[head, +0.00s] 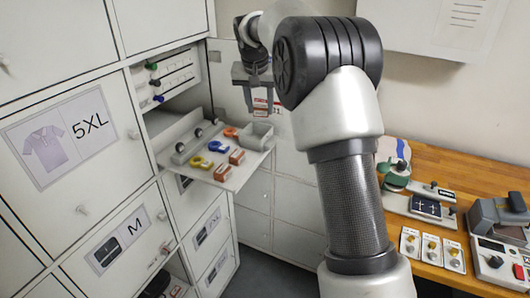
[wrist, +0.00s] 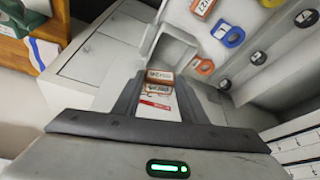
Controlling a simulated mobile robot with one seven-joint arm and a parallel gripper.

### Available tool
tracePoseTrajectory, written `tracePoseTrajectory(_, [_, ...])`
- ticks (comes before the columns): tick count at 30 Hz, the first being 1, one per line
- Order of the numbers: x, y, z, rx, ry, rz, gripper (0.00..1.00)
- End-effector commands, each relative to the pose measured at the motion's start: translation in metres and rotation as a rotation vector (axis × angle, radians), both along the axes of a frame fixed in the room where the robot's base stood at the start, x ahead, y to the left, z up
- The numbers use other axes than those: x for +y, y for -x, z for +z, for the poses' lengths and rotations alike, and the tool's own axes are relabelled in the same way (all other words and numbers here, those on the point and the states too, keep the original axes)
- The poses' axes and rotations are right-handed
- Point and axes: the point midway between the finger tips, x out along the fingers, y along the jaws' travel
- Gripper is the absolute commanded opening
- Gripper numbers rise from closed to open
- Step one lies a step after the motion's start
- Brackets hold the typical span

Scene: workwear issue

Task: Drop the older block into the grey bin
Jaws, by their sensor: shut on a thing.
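My gripper (head: 258,108) is shut on a small orange-brown block (wrist: 160,76) with white printed labels. In the wrist view the block shows between the fingers of my gripper (wrist: 158,90); its print is too small to read surely. The grey bin (head: 256,136) is a small open box at the back right corner of a pull-out shelf. My gripper is above it in the head view, apart from it. The bin (wrist: 172,48) shows just beyond the fingers in the wrist view. Two similar orange-brown blocks (head: 237,157) (head: 221,173) lie on the shelf.
The white shelf (head: 232,181) also carries blue (head: 216,146), yellow (head: 200,162) and orange (head: 230,132) ring tags and a rail with black knobs (head: 198,132). White cabinets stand at left. A wooden bench (head: 482,180) with devices is at right.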

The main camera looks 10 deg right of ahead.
Motion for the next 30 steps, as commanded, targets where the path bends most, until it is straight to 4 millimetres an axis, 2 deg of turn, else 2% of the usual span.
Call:
tracePoseTrajectory(1, [0.000, 0.000, -0.010, 0.000, 0.000, 0.000, 0.17])
tracePoseTrajectory(10, [0.000, 0.000, -0.045, 0.000, 0.001, 0.000, 0.17])
tracePoseTrajectory(14, [0.000, 0.000, -0.051, 0.000, 0.001, 0.000, 0.17])
tracePoseTrajectory(22, [0.000, 0.000, -0.050, -0.001, 0.000, 0.000, 0.17])
tracePoseTrajectory(23, [0.000, 0.000, -0.050, -0.001, 0.000, 0.000, 0.43])
tracePoseTrajectory(24, [0.000, 0.000, -0.050, -0.001, 0.000, 0.000, 0.50])
tracePoseTrajectory(26, [0.000, 0.000, -0.050, -0.001, 0.000, 0.000, 0.60])
tracePoseTrajectory(30, [0.000, 0.000, -0.050, -0.001, 0.000, 0.000, 0.60])
